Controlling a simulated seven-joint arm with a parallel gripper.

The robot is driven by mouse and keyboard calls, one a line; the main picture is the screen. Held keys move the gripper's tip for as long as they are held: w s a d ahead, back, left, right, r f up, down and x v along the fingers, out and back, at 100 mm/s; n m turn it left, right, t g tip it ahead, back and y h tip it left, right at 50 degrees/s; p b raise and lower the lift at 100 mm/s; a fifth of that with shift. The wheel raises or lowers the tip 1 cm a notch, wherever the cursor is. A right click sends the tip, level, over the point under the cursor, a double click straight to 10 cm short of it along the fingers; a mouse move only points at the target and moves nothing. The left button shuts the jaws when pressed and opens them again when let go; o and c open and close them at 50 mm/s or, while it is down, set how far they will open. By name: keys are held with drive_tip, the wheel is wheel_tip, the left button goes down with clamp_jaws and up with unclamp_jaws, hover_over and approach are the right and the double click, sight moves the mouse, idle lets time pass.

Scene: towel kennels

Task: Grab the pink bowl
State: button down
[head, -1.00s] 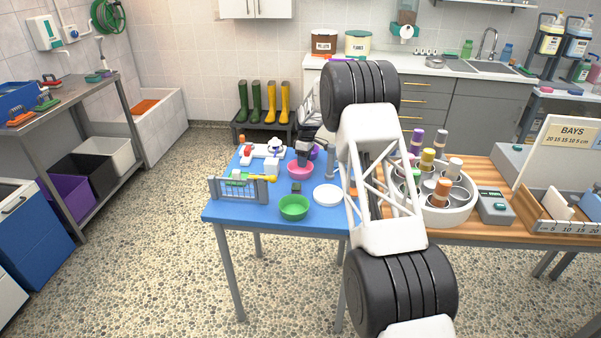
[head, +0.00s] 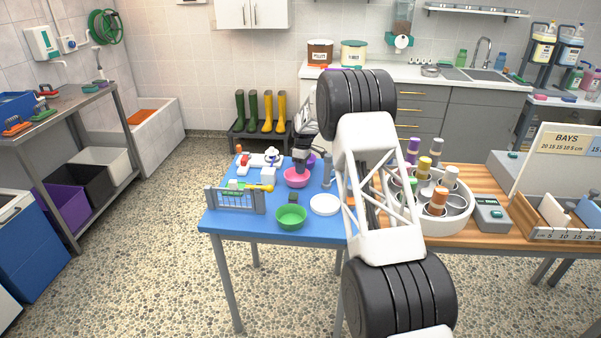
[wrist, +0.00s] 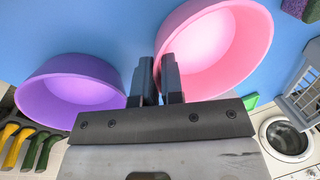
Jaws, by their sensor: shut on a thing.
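The pink bowl (head: 296,179) stands on the blue table in the head view, with my gripper (head: 301,166) at its far rim. In the wrist view the pink bowl (wrist: 225,45) is upper right, and my gripper (wrist: 158,82) is shut on its rim, one finger inside and one outside. The bowl looks upright; I cannot tell whether it touches the table. The head view hides the fingertips.
A purple bowl (wrist: 70,88) is close on the outer side of the fingers. A green bowl (head: 291,216), white plate (head: 325,204) and grey rack (head: 235,200) are nearer the front. A round white holder (head: 428,216) with several cups stands right.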

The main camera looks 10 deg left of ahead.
drive_tip(key=v, duration=0.3)
drive_tip(key=s+v, duration=0.1)
drive_tip(key=v, duration=0.2)
drive_tip(key=s+v, duration=0.1)
drive_tip(key=v, duration=0.2)
drive_tip(key=shift+a+r, duration=0.2)
drive_tip(key=shift+a, duration=0.05)
idle(0.4)
